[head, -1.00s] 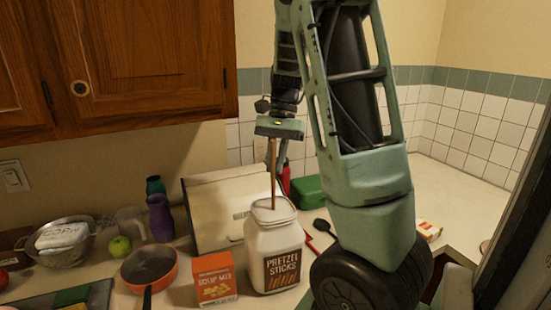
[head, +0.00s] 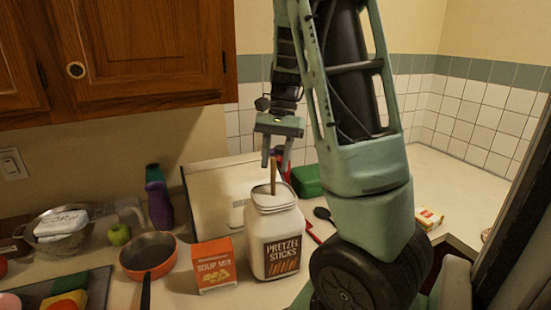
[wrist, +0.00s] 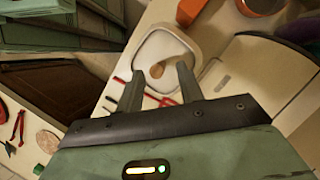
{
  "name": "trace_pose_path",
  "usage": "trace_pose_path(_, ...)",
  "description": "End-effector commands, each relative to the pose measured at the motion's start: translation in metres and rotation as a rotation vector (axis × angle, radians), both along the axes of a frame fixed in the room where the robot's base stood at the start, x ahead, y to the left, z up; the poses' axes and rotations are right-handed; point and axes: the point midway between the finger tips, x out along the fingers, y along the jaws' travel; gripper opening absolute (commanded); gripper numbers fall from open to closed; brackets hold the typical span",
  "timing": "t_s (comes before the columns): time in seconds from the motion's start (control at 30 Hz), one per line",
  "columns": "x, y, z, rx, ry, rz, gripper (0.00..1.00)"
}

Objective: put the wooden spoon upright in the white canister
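The white canister (head: 262,225), labelled "Pretzel Sticks", stands upright on the counter with its top open. The wooden spoon (head: 273,178) stands in it, its thin shaft rising nearly upright from the mouth; its lower part is hidden inside. My gripper (head: 276,160) is just above the canister, fingers pointing down and apart, around the top of the shaft. In the wrist view the canister's rim (wrist: 140,50) lies beyond my fingers. The spoon (wrist: 157,71) shows there as a small tan oval in the gap, with space on both sides.
An orange soup mix box (head: 214,266) and an orange pan (head: 148,255) stand left of the canister. A black utensil (head: 322,213) and green box (head: 307,180) lie right. The far right counter is mostly clear.

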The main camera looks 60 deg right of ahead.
Motion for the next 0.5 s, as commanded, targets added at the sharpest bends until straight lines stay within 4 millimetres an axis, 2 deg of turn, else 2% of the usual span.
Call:
trace_pose_path(0.33,0.0,-0.001,0.003,0.0,-0.001,0.0,0.38)
trace_pose_path(0.5,0.003,-0.01,0.021,-0.004,-0.006,0.0,0.38)
